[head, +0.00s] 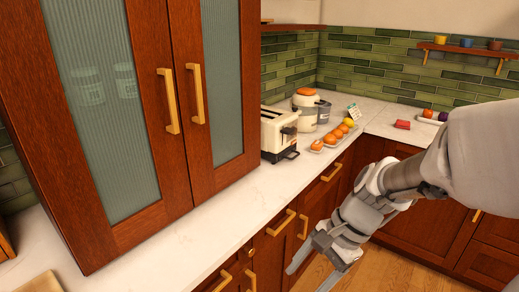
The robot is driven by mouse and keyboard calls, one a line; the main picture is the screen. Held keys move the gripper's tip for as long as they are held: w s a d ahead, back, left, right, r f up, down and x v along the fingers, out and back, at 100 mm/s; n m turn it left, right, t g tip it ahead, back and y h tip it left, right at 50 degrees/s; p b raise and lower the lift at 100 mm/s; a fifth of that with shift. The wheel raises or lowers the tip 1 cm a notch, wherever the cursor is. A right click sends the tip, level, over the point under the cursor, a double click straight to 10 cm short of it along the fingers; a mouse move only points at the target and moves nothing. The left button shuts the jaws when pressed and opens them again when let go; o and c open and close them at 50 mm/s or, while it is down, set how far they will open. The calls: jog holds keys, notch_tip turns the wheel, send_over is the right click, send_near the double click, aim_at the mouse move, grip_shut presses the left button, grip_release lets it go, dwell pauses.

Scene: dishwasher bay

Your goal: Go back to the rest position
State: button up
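My arm reaches in from the right edge of the head view. My gripper (322,262) hangs at the lower middle, in front of the drawers and above the wooden floor. Its fingers point down and to the left and look apart, with nothing visible between them. The gripper appears clear of the counter and the drawer fronts.
A wooden cabinet (148,195) with glass doors stands on the white counter (190,255) at left. Drawer handles (282,222) stick out near my gripper.

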jog(key=s+d+r+n+t+h, duration=0.2)
jog(key=s+d+r+n+t, duration=0.1)
jog(key=r+n, duration=0.2)
jog(key=s+d+r+n+t+h+p, duration=0.1)
jog(key=s+d+r+n+t+h, duration=0.2)
jog(key=r+n, duration=0.3)
jog(key=shift+s+r, duration=0.35)
dwell(0.4)
